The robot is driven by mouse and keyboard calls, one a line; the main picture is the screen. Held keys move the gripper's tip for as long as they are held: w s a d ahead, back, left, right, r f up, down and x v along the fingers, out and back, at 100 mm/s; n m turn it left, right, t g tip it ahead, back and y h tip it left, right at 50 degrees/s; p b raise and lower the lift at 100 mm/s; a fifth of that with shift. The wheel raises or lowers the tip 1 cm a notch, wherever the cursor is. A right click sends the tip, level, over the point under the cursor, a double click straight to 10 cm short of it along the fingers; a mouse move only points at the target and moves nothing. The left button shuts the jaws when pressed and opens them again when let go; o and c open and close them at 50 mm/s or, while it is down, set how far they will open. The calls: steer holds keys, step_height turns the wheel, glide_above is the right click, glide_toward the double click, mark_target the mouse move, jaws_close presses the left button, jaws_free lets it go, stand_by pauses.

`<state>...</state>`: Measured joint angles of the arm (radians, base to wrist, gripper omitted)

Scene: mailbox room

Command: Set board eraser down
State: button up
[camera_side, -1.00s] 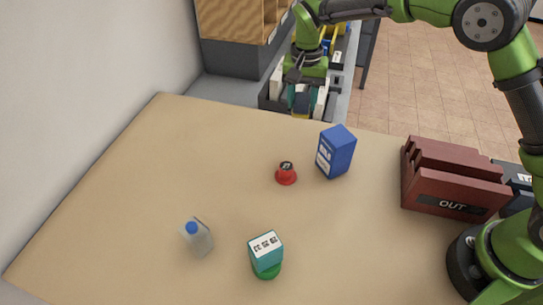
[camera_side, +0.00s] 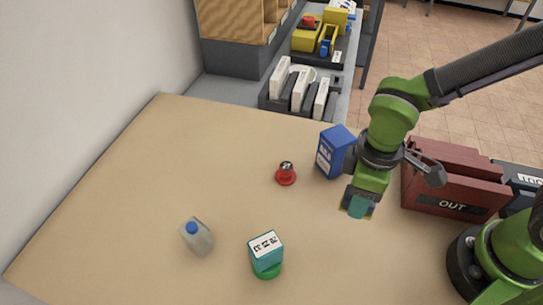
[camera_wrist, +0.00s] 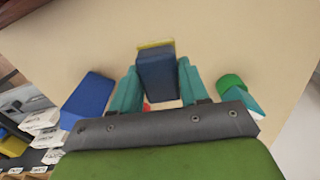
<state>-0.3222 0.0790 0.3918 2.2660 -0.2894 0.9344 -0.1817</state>
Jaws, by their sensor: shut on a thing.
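My gripper (camera_side: 357,207) is shut on the board eraser, a dark blue block with a yellow edge. The board eraser (camera_wrist: 157,74) sits between my two teal fingers in the wrist view. In the side view my gripper is over the right part of the tan table (camera_side: 150,170), just in front of the blue box (camera_side: 333,153), and the fingers mostly hide the eraser. Bare table shows beyond the eraser in the wrist view. I cannot tell the exact gap between the eraser and the table.
A maroon OUT tray (camera_side: 455,195) stands right of my gripper. A small red item (camera_side: 286,175) is left of the blue box. The left and middle table is largely clear.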

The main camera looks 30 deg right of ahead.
mark_target(348, 230)
steer(key=shift+s+d+f+n, duration=0.15)
steer(key=shift+f+n, duration=0.2)
steer(key=shift+n, duration=0.05)
steer(key=shift+f, duration=3.95)
steer(key=shift+f, duration=0.1)
steer(key=o, duration=1.1)
steer(key=shift+c, duration=0.2)
